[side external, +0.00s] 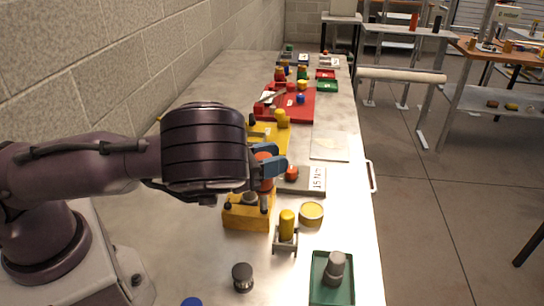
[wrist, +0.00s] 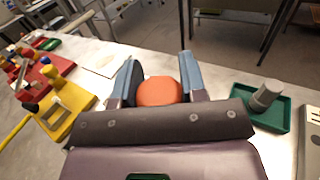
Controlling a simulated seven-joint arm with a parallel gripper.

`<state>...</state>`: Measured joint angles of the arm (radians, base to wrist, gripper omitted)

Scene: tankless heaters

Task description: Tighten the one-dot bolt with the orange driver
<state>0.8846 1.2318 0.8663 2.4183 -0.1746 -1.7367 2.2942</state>
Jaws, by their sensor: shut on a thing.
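The orange driver (side external: 267,184) stands roughly upright between the fingers of my gripper (side external: 270,165). In the wrist view my gripper (wrist: 160,88) is shut on its rounded orange top (wrist: 160,91). Below it is a yellow block (side external: 245,217) with grey metal bolt parts (side external: 250,198) on top. The driver's lower end is over the right part of this block; I cannot tell whether it touches a bolt. No dot marks are readable, so I cannot pick out the one-dot bolt. The wrist view hides the block behind my gripper.
A grey plate marked "15 N" (side external: 315,182) with an orange-red knob (side external: 291,173) lies right of the block. A yellow cylinder on a stand (side external: 287,226), yellow round tin (side external: 311,213), black knob (side external: 242,277) and green tray (side external: 318,287) are nearer. Red and yellow boards lie beyond.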

